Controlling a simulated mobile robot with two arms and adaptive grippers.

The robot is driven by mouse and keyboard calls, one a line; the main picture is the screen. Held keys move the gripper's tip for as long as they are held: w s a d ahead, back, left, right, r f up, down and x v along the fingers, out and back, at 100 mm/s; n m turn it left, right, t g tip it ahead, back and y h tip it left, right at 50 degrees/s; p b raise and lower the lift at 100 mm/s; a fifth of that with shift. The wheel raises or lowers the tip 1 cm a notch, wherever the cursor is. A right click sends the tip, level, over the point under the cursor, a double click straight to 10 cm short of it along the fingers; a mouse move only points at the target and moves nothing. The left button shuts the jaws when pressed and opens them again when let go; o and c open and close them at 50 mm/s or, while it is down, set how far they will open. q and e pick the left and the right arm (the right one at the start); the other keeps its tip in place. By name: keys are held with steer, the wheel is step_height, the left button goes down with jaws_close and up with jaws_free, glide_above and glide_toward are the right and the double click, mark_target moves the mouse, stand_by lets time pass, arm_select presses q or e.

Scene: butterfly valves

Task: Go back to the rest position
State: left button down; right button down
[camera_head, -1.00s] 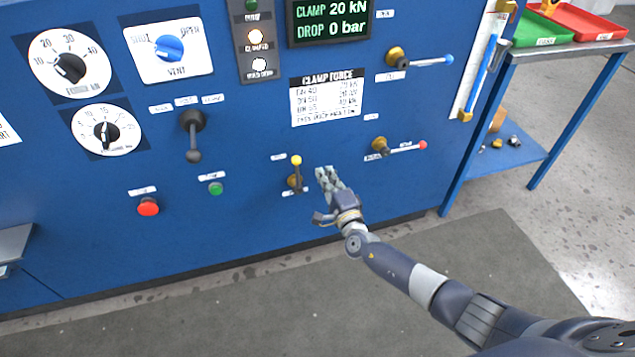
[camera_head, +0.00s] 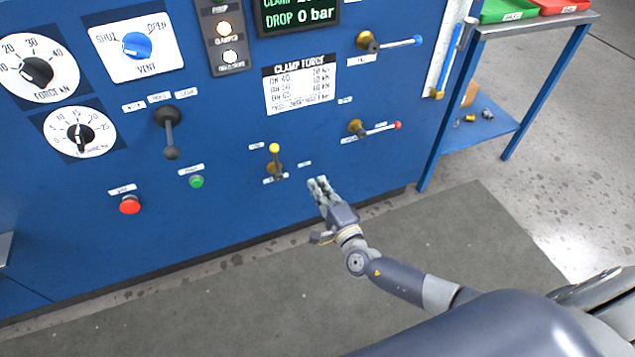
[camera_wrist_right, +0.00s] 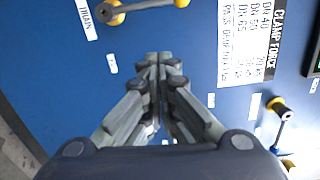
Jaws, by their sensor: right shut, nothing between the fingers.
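My right gripper (camera_head: 318,186) is in front of the lower part of the blue control panel (camera_head: 225,220), right of the yellow-knobbed lever (camera_head: 275,165) and apart from it. In the right wrist view the fingertips of my right gripper (camera_wrist_right: 160,62) are together with nothing between them, and the blue panel lies beyond. The yellow-knobbed lever points up. My left gripper does not show in any view.
Levers with a blue tip (camera_head: 400,43) and a red tip (camera_head: 380,129) stick out on the panel's right. A black lever (camera_head: 170,135), a red button (camera_head: 130,205) and a green button (camera_head: 196,182) are further left. A blue bench (camera_head: 440,130) stands right. The grey mat (camera_head: 400,250) is clear.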

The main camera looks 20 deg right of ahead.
stand_by(0.4)
